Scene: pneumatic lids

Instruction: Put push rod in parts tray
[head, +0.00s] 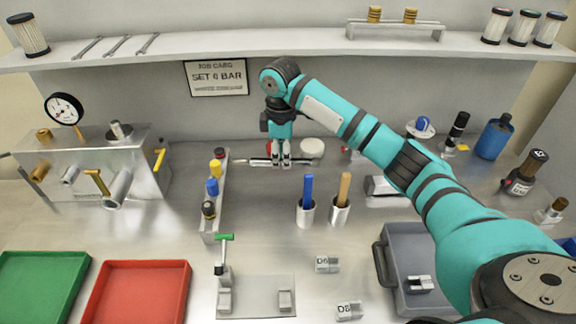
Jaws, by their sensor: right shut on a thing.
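My right gripper (281,162) points down near the back wall. It is shut on a thin metal rod (258,161), which looks like the push rod and lies level across the fingers, its left end sticking out. Whether the rod touches the bench is hard to tell. No tray carries a readable parts label. A grey tray (385,240) with a side handle stands at the front right, partly hidden by my right arm, with a small metal part (419,284) in it. A red tray (136,292) and a green tray (40,285) at the front left look empty. My left gripper is out of view.
A rack of coloured valves (213,190) stands left of the gripper. Two cups (306,212) with blue and wooden handles stand in front of it. A fixture with a green lever (224,238) and small labelled blocks (327,264) are nearer. A shelf (290,42) runs above.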

